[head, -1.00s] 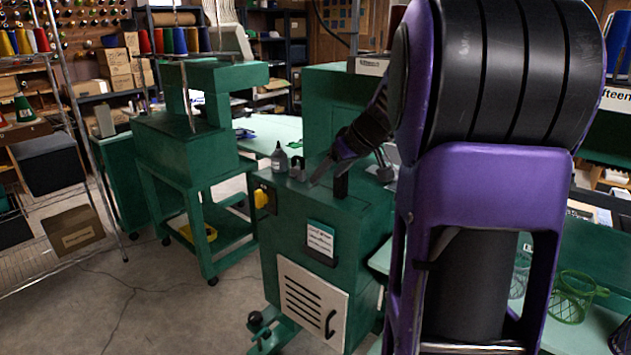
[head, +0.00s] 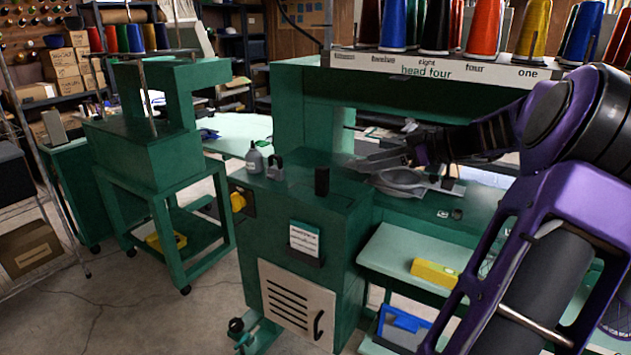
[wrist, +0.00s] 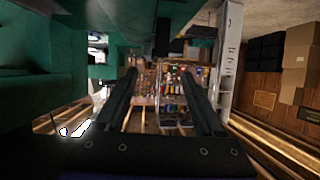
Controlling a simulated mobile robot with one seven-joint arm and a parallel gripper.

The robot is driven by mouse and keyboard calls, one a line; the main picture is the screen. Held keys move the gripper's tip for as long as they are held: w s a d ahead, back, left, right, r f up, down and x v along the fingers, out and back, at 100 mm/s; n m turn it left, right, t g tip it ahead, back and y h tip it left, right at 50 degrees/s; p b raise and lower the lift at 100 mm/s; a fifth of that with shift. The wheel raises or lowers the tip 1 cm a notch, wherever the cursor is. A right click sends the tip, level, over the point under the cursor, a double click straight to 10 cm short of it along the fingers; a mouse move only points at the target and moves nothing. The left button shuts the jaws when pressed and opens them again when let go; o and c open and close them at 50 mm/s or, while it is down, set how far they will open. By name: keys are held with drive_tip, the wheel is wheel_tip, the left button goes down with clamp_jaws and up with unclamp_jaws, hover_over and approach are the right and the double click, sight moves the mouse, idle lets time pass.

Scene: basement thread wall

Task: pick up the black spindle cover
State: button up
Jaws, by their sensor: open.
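A small upright black block (head: 321,181), which looks like the black spindle cover, stands on the green machine cabinet's top in the head view. In the wrist view, which is upside down, a dark upright shape (wrist: 162,36) beyond the fingers looks like the same block. My gripper (head: 366,163) is just right of the block in the head view, its fingers pointing left. In the wrist view the two dark fingers of my gripper (wrist: 158,76) are spread with nothing between them.
A grey bottle (head: 254,161) and a small grey metal piece (head: 275,166) stand left of the block. A grey rounded part (head: 402,182) lies below my arm. Thread cones (head: 435,25) line a rack above. A yellow box (head: 435,272) sits on the lower shelf.

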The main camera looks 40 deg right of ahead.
sight(329, 169)
drive_tip(key=x, duration=1.1)
drive_tip(key=shift+w+d, duration=0.1)
drive_tip(key=shift+w, duration=0.2)
drive_tip(key=x, duration=0.4)
drive_tip(key=shift+a+r, duration=0.15)
drive_tip(key=shift+a, duration=0.3)
drive_tip(key=shift+w+a+f, duration=0.15)
drive_tip(key=shift+w+f, duration=0.1)
drive_tip(key=shift+w, duration=0.2)
clamp_jaws()
